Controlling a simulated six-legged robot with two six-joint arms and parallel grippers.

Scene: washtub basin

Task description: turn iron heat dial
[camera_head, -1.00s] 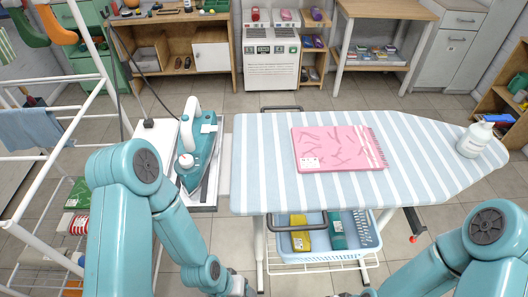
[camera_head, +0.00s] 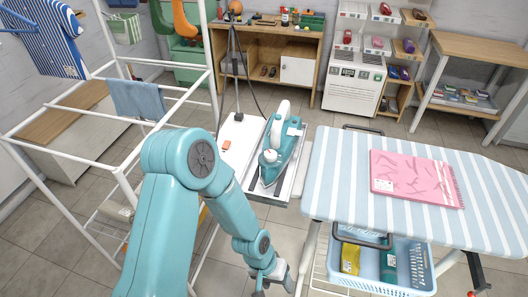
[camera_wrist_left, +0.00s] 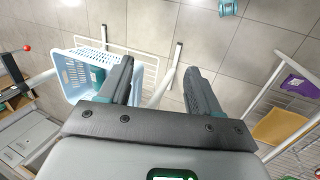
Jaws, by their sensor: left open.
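The teal and white iron (camera_head: 282,148) sits on a metal rest at the left end of the ironing board. A white round knob (camera_head: 270,156) shows on its near end; dial markings are too small to read. My left gripper (camera_head: 272,287) hangs low at the bottom edge, below and nearer than the iron and apart from it. In the left wrist view its two dark fingers (camera_wrist_left: 158,68) are spread with nothing between them. The iron is not in that view. My right gripper is out of view.
The striped ironing board (camera_head: 335,180) carries a folded pink cloth (camera_head: 415,180). A light blue basket (camera_head: 405,262) sits beneath it and also shows in the left wrist view (camera_wrist_left: 75,72). A white drying rack (camera_head: 130,190) stands left. A cord rises behind the iron.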

